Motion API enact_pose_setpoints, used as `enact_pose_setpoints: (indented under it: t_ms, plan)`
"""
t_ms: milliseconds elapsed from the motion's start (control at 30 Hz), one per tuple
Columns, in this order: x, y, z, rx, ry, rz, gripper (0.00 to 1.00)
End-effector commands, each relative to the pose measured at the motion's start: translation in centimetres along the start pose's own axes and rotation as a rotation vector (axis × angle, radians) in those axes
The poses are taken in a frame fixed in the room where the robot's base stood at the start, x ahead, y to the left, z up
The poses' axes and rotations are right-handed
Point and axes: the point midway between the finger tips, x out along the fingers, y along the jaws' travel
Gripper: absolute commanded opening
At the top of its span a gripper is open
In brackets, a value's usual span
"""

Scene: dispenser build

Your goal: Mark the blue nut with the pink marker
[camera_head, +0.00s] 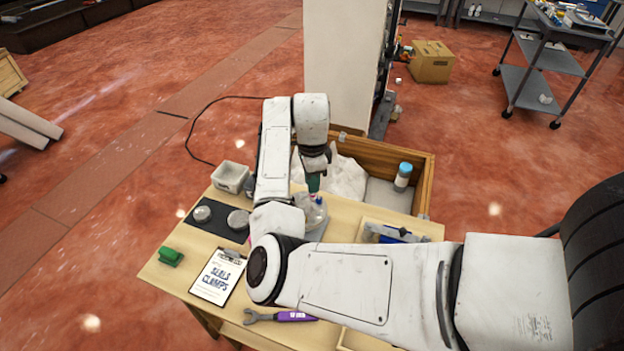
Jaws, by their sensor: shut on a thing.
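My gripper (313,184) points down over the back part of the wooden table, just above a clear, rounded object (313,214). It is shut on a thin item, of which only a small pinkish bit shows at the fingertips; it looks like the pink marker, but it is too small to be sure. Small blue and red patches show at the clear object, partly behind my arm. I cannot make out the blue nut clearly, nor whether the held item touches anything.
The table (165,268) bears a white bin (230,177), a black mat (203,229) with grey round parts, a green block (170,256), a clipboard (218,277) and a purple-handled wrench (290,317). A wooden crate (428,185) with a blue-capped bottle (403,176) stands behind. A white column rises beyond it.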

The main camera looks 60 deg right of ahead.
Motion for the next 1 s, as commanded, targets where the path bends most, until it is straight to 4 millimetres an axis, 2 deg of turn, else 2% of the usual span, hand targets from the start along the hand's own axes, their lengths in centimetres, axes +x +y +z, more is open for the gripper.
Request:
enact_pose_setpoints:
  t_ms: [1000]
  plan:
    - [1.2, 0.0, 0.0, 0.0, 0.0, 0.0, 0.0]
